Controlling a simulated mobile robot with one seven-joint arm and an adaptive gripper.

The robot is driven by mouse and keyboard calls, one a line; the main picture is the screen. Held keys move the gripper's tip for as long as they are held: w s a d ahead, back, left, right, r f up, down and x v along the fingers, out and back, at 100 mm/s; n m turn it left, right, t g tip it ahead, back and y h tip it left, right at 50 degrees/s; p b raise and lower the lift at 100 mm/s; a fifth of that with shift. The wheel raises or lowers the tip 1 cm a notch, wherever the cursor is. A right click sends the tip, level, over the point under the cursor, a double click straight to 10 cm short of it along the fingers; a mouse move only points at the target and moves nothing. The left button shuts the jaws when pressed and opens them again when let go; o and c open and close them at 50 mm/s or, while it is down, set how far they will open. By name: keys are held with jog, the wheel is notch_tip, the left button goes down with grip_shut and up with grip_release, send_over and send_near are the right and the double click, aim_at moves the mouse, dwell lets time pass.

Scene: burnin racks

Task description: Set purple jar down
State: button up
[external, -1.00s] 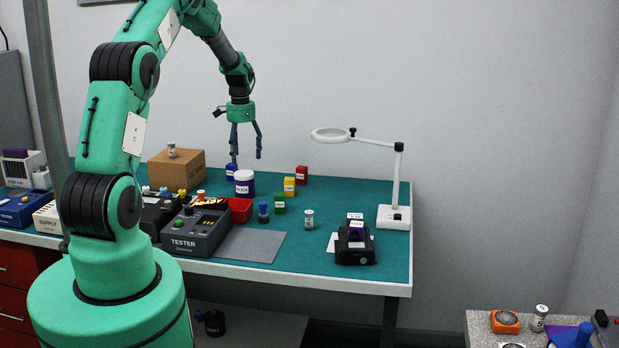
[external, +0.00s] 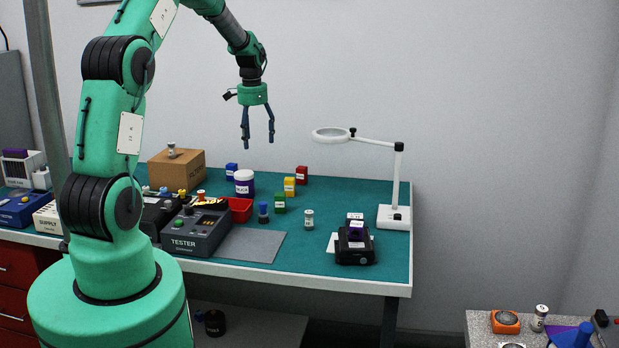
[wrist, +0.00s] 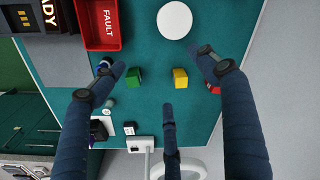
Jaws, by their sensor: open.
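The purple jar (external: 244,187), with a white lid and a white label band, stands upright on the green bench mat, beside the red tray. In the wrist view its round white lid (wrist: 174,20) shows at the top. My gripper (external: 258,138) hangs above the bench, fingers down, open and empty, clear of the jar. In the wrist view its spread fingers (wrist: 165,76) have nothing between them, and the jar is beyond them towards the top.
The red tray (external: 240,210) marked FAULT is beside the jar. A tester (external: 195,232) is in front; a magnifier lamp (external: 397,175) stands right. A grey mat (external: 250,245) lies bare.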

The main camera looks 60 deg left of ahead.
jog(key=s+d+r+t, duration=0.1)
jog(key=s+d+r, duration=0.2)
jog(key=d+r, duration=0.9)
jog(key=s+d+r+t, duration=0.1)
jog(key=s+d+r, duration=0.3)
jog(key=d+r, duration=0.85)
jog(key=s+d+f+t, duration=0.1)
jog(key=s+d+t, duration=0.2)
jog(key=s+d, duration=2)
jog(key=shift+d, duration=0.6)
jog(key=shift+f, duration=0.1)
notch_tip(320, 180, down, 3)
jog(key=b, duration=0.3)
